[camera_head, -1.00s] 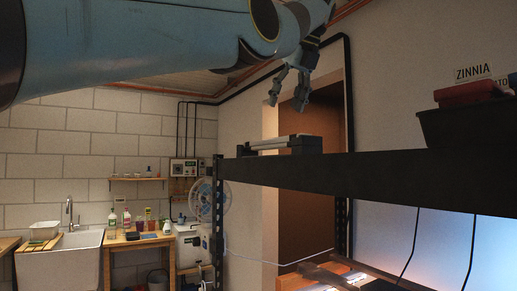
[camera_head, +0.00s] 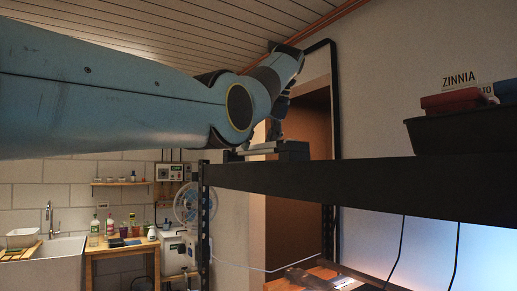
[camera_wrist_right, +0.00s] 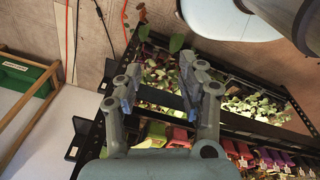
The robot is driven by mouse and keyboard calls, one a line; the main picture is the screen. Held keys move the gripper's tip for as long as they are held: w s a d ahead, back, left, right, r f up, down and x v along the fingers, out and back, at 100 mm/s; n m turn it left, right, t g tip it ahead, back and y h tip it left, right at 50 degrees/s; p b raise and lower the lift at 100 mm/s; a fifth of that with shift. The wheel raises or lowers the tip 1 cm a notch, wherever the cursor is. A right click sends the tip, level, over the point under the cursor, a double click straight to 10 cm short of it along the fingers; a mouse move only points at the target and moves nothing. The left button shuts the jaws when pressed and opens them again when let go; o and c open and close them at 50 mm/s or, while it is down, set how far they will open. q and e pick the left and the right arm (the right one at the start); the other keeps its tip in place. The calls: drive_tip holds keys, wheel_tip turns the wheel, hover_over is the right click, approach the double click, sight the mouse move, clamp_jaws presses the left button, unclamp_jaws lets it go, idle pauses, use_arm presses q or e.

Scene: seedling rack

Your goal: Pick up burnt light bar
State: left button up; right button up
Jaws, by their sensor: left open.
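A pale grey bar (camera_head: 256,149), which looks like the light bar, lies on top of the black rack (camera_head: 300,180) at its far left end, beside a dark block (camera_head: 292,150). I cannot tell from its look whether it is burnt. My left gripper (camera_head: 275,132) is open and points down just above the bar and block. The arm partly hides it, and contact is not clear. My right gripper (camera_wrist_right: 160,78) is open and empty in the right wrist view, over the rack with its seedlings.
A dark tray (camera_head: 465,130) with red and blue boxes stands on the rack at right. Cables hang below the beam. A fan (camera_head: 187,203), a small wooden table (camera_head: 120,247) and a sink are behind. In the right wrist view, plants and several coloured pots fill the rack beside a green box (camera_wrist_right: 22,80).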

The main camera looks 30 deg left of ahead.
use_arm(q)
drive_tip(key=shift+d, duration=0.1)
drive_tip(key=shift+c, duration=1.3)
clamp_jaws()
drive_tip(key=shift+r, duration=0.1)
